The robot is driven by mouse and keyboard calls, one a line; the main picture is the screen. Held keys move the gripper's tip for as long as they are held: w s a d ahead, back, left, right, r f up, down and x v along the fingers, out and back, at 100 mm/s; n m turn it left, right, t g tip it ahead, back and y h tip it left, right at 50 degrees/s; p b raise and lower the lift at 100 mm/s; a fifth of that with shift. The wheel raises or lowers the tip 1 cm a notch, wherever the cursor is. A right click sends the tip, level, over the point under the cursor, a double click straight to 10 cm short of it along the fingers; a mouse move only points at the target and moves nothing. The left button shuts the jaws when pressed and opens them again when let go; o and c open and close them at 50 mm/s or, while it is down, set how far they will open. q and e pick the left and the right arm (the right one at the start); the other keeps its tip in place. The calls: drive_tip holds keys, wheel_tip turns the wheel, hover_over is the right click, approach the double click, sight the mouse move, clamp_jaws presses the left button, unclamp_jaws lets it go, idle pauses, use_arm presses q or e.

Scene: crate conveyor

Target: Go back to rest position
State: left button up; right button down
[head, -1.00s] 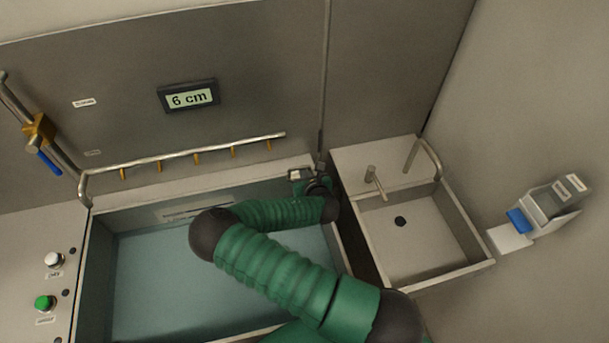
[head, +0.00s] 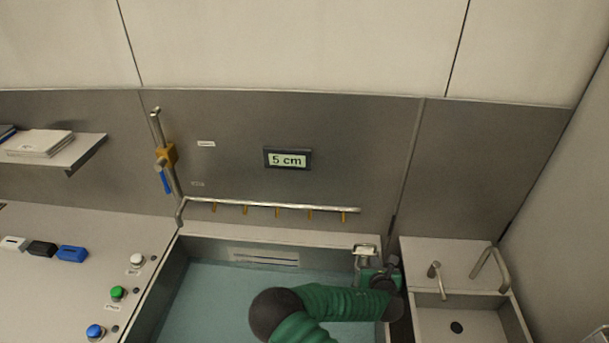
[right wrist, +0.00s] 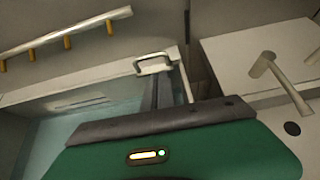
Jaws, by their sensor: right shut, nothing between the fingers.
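My right arm is green with dark joints and comes in from the bottom of the head view. My right gripper (head: 366,264) is at the back right corner of the basin, close to a small metal handle (head: 366,249). In the right wrist view its dark fingers (right wrist: 163,84) are shut together and empty. They point at the handle, which also shows there (right wrist: 153,64); whether they touch it I cannot tell. My left gripper is not in view.
The water-filled basin (head: 160,290) lies under my arm. A rail with hooks (head: 270,204) runs behind it, below a display (head: 287,159) reading 5 cm. A sink with a tap (head: 434,275) is at right. Buttons (head: 118,293) and a shelf (head: 80,155) are at left.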

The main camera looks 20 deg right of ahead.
drive_tip(key=s+a+f+m+g+y+b, duration=0.1)
drive_tip(key=s+a+f+m+g+b, duration=0.2)
drive_tip(key=s+a+m, duration=0.5)
drive_tip(key=s+a+f+m+g+y+b, duration=0.1)
drive_tip(key=a+f+m+g+b, duration=0.2)
drive_tip(key=m, duration=0.8)
use_arm(q)
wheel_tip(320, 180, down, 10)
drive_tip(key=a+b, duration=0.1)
drive_tip(key=b, duration=0.3)
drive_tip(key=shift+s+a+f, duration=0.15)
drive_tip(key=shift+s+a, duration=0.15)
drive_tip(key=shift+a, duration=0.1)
use_arm(e)
drive_tip(key=s+a+r+m+y, duration=0.1)
drive_tip(key=s+a+r+m, duration=0.1)
drive_tip(key=a, duration=0.3)
drive_tip(key=s+a+r+m+g+y, duration=0.1)
drive_tip(key=s+a+r+m, duration=0.2)
drive_tip(key=s+a+m, duration=0.1)
drive_tip(key=s+a+r+m+y, duration=0.1)
drive_tip(key=s+a+r+m, duration=0.2)
drive_tip(key=a, duration=0.4)
drive_tip(key=shift+s+m+g+y, duration=0.4)
drive_tip(key=shift+s+m, duration=0.05)
drive_tip(key=shift+m, duration=0.55)
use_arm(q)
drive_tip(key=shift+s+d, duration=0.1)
use_arm(e)
drive_tip(key=shift+s, duration=0.1)
